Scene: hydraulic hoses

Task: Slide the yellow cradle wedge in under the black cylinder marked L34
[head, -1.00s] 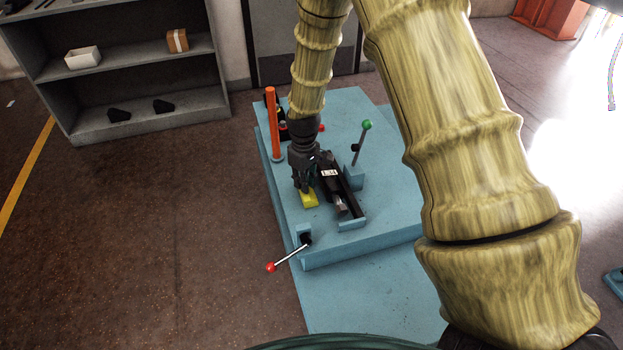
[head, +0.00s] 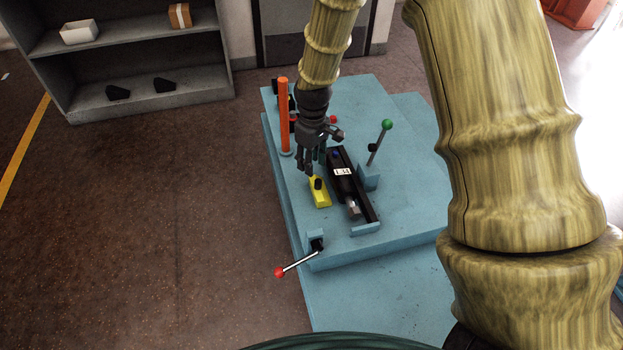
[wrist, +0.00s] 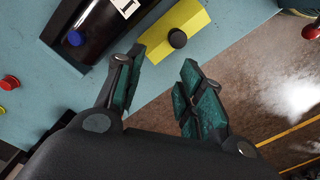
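The yellow cradle wedge (head: 321,199), with a black knob on top, lies on the blue bench just left of the black cylinder. The black cylinder (head: 342,183) lies in a dark channel and carries a white L34 label. In the wrist view the wedge (wrist: 197,28) lies beside the cylinder (wrist: 98,22), which has a blue button at its end. My gripper (head: 310,168) is at the wedge's far end. In the wrist view its two green-padded fingers (wrist: 160,68) are spread with nothing between them, and the knob is beyond them.
An orange post (head: 284,115) stands behind and left of my gripper. A green-knobbed lever (head: 380,143) rises right of the cylinder. A red-knobbed lever (head: 298,263) sticks out at the bench's front left corner. The blue bench top (head: 415,170) is clear at right.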

